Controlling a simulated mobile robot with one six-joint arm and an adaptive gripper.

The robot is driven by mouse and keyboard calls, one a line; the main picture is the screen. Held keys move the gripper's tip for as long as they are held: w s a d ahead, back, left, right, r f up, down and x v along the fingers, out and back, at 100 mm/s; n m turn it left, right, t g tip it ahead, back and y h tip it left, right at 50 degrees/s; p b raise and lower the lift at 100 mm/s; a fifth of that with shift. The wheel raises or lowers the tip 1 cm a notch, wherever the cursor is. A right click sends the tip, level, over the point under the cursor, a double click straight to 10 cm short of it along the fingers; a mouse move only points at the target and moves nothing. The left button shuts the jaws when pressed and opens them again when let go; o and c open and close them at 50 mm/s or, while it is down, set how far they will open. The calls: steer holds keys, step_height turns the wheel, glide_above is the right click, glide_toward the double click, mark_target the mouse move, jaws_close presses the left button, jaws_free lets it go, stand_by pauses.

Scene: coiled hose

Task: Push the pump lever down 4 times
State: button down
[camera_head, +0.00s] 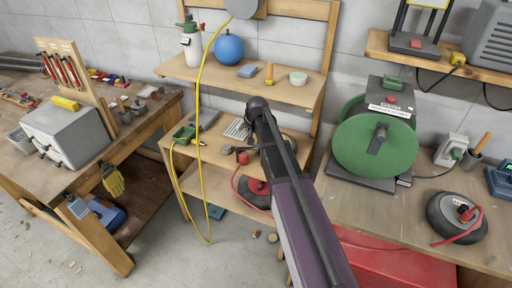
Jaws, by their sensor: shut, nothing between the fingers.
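My dark arm (300,205) reaches up from the bottom edge across the middle of the view. Its upper end is in front of the wooden shelf unit. I cannot make out my gripper or its fingers; the arm may hide them. I cannot pick out a pump lever for certain. A white spray bottle (191,48) with a red and green top stands upright on the upper shelf at the left.
A yellow hose (199,95) hangs down past the shelves to the floor. A green reel (374,146) and a black round thing with a red hose (455,216) stand on the right bench. A grey box (66,137) stands on the left bench. Floor shows between the benches.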

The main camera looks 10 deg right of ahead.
mark_target(254, 147)
steer(key=shift+r, duration=0.1)
stand_by(0.6)
steer(key=r+p, duration=0.2)
steer(key=w+a+r+p, duration=0.1)
steer(key=shift+a+r+p, duration=0.1)
steer(key=shift+r+p, duration=0.05)
steer(key=shift+p, duration=0.15)
steer(key=shift+s, duration=0.1)
stand_by(0.4)
steer(key=d+f+b, duration=0.1)
steer(key=f+b, duration=0.1)
steer(key=s+d+f+b, duration=0.1)
steer(key=f+b, duration=0.2)
steer(key=s+d+f+b, duration=0.1)
steer(key=f+b, duration=0.2)
stand_by(0.5)
steer(key=shift+f+b, duration=0.3)
stand_by(1.3)
steer(key=shift+s+f, duration=0.1)
steer(key=shift+f, duration=0.05)
